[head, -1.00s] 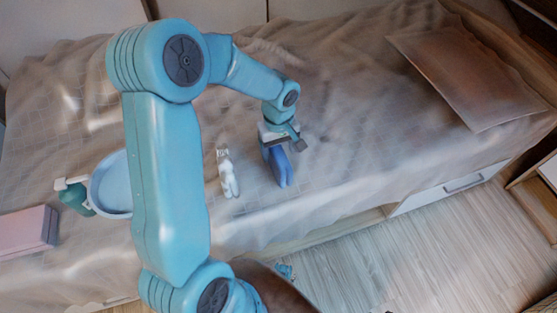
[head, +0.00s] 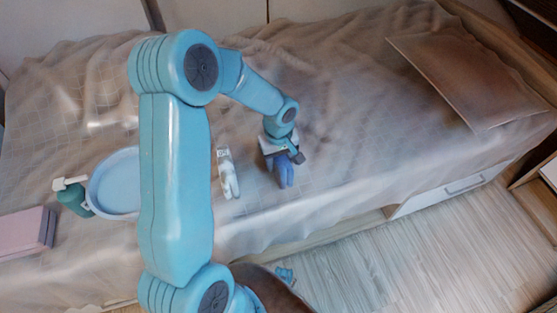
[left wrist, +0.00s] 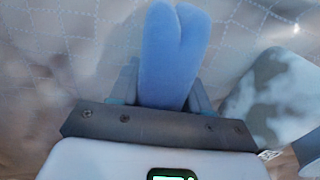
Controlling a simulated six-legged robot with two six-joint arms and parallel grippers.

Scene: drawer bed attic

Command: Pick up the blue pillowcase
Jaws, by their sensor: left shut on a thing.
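The blue pillowcase (head: 285,172) is a small folded bundle over the bed, near its front edge. My left gripper (head: 282,156) reaches down over it and is shut on its upper part. In the left wrist view, the pillowcase (left wrist: 170,55) stands out between the two fingers of my left gripper (left wrist: 166,88), with a cleft at its far end. I cannot tell whether its lower end touches the bed cover. My right gripper is not in view.
A small white object (head: 227,175) stands just left of the pillowcase. Further left are a pale blue basin (head: 116,182), a green pump bottle (head: 74,197) and a pink box (head: 25,232). A brown pillow (head: 475,78) lies at the far right. The bed cover (head: 350,120) is clear between.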

